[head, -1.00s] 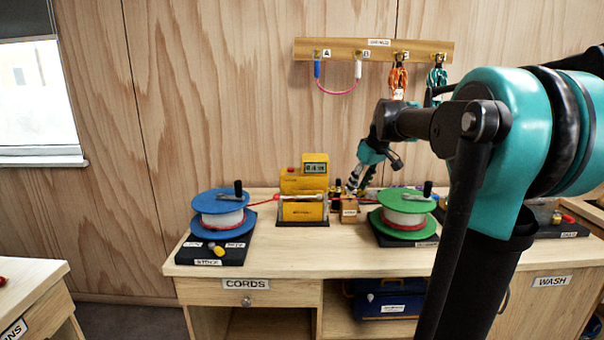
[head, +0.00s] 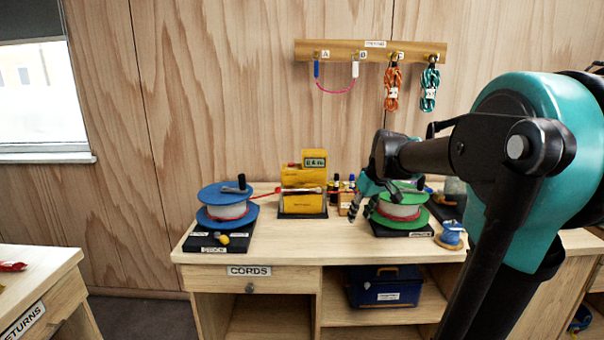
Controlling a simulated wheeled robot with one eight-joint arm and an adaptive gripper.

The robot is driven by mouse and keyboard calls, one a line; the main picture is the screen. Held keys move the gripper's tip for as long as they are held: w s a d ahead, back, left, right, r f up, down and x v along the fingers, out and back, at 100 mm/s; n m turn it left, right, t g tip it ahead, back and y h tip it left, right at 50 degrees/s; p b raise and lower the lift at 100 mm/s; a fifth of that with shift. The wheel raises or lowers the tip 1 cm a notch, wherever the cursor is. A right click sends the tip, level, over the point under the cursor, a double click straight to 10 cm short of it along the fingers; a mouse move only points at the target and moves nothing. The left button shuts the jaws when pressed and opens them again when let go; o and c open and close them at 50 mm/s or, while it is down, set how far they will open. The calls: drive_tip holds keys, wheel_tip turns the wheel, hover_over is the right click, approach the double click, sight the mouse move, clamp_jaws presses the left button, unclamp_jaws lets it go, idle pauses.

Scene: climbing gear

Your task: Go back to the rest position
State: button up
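My gripper (head: 362,206) is in the head view, in front of the left side of the green spool (head: 400,221) on the cords bench. Its fingers point down and look spread, with nothing visible between them. My teal and black arm reaches in from the right and covers part of the right side of the view. The blue spool (head: 226,212) stands on a black base at the left of the bench. The yellow meter (head: 303,186) with a small display stands between the two spools, and a red cord runs from the blue spool toward it.
The wooden bench (head: 290,250) has clear room along its front edge. A rail (head: 340,47) on the wall holds a pink cord and two cord bundles, orange and teal. A blue toolbox (head: 385,288) sits on the shelf below. A returns bench (head: 40,290) stands at the left.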

drive_tip(key=s+d+f+m+h, duration=0.1)
drive_tip(key=s+f+m, duration=0.3)
drive_tip(key=s+f, duration=1.5)
drive_tip(key=shift+s+m+h, duration=0.3)
drive_tip(key=shift+s+m, duration=0.1)
drive_tip(key=shift+s, duration=0.45)
drive_tip(key=shift+d, duration=0.1)
